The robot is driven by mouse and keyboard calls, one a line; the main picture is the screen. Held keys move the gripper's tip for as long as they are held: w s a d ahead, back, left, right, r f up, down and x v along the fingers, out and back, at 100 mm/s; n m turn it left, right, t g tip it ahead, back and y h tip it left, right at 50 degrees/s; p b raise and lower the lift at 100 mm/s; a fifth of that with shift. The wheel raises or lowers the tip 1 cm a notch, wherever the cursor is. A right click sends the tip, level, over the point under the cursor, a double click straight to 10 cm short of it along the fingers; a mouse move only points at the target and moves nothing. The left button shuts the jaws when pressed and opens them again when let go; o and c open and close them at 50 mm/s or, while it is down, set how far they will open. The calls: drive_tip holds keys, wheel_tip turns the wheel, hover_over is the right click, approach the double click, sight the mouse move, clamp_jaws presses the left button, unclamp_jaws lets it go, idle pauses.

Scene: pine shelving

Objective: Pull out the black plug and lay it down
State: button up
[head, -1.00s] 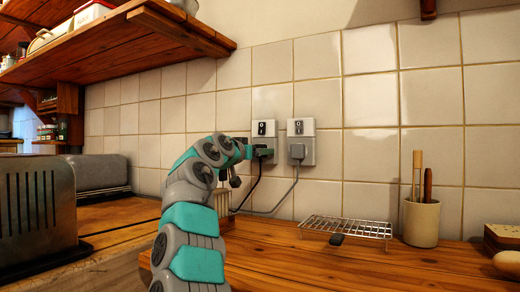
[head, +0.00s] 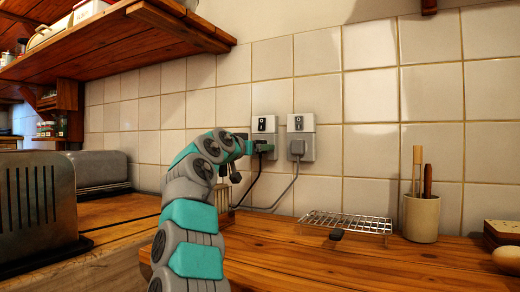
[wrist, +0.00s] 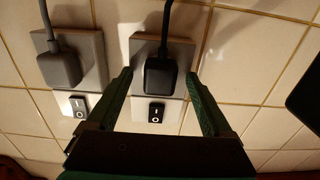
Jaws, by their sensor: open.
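The black plug (wrist: 160,76) sits in the right-hand socket of the wrist view, its dark cable rising out of the top of that picture. My gripper (wrist: 158,88) is open, with one green finger on each side of the plug. Narrow gaps seem to show between fingers and plug; contact is unclear. In the head view my gripper (head: 264,147) reaches the left wall socket (head: 264,125) and mostly hides the plug. The black cable (head: 254,183) hangs below it.
A grey plug (head: 297,147) with a grey cable fills the neighbouring socket close on the right. A wire rack (head: 352,223), a dark small object (head: 337,235) and a utensil pot (head: 421,218) stand on the counter. A toaster (head: 40,205) is at left. Front counter wood is clear.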

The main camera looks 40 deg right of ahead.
drive_tip(key=shift+c, duration=0.2)
idle(0.3)
clamp_jaws()
idle(0.5)
drive_tip(key=shift+a, duration=0.1)
idle(0.3)
drive_tip(key=shift+b+v, duration=2.25)
drive_tip(key=shift+v, duration=0.65)
drive_tip(key=shift+s, duration=0.1)
